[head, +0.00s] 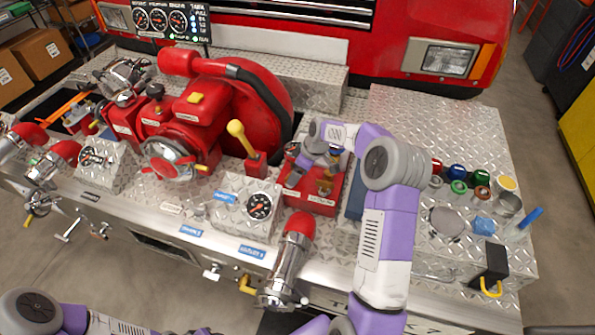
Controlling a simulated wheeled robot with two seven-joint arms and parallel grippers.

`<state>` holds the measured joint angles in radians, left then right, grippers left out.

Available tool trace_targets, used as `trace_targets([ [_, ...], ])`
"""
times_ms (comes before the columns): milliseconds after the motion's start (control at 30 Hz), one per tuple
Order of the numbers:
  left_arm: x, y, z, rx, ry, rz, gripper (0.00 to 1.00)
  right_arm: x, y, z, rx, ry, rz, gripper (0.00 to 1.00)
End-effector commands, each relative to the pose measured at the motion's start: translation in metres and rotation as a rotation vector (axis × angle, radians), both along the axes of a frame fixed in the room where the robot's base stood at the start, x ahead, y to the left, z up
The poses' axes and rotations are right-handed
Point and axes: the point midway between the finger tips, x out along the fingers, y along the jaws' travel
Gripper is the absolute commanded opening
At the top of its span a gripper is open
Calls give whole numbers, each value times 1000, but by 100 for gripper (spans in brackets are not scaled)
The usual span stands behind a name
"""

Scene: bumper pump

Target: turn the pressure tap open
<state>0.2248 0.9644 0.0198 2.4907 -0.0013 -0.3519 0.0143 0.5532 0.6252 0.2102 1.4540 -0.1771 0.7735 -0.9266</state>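A red box (312,198) with brass fittings (326,183) stands on the diamond-plate bumper, right of the large red pump (222,110). These fittings may be the pressure tap; the labels are too small to read. My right gripper (293,180) reaches over this box from the right and points down at its left part, left of the brass fittings. Its fingertips are small and partly lost against the box, so whether they touch anything or are spread is unclear. My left arm shows only along the bottom left edge; its gripper is out of view.
A yellow-knobbed lever (241,138) stands just left of the box. A round gauge (259,206) and a red-capped metal outlet (294,258) are in front. Several coloured caps (458,172) and a black block with a yellow hook (492,265) lie right.

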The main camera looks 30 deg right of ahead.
Motion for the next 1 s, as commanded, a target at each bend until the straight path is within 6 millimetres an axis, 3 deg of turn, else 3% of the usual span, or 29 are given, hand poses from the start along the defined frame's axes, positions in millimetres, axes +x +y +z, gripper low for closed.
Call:
trace_targets([
  [33, 0, 0, 4, 0, 0, 0, 43, 9, -3, 19, -13, -43, -3, 94],
  [300, 0, 0, 14, 0, 0, 0, 43, 1, -7, 36, -13, -41, -5, 94],
  [633, 0, 0, 24, 0, 0, 0, 43, -9, -11, 51, -11, -29, -7, 94],
  [1000, 0, 0, 25, 0, 0, 0, 43, -12, -12, 52, -9, -23, -7, 94],
])
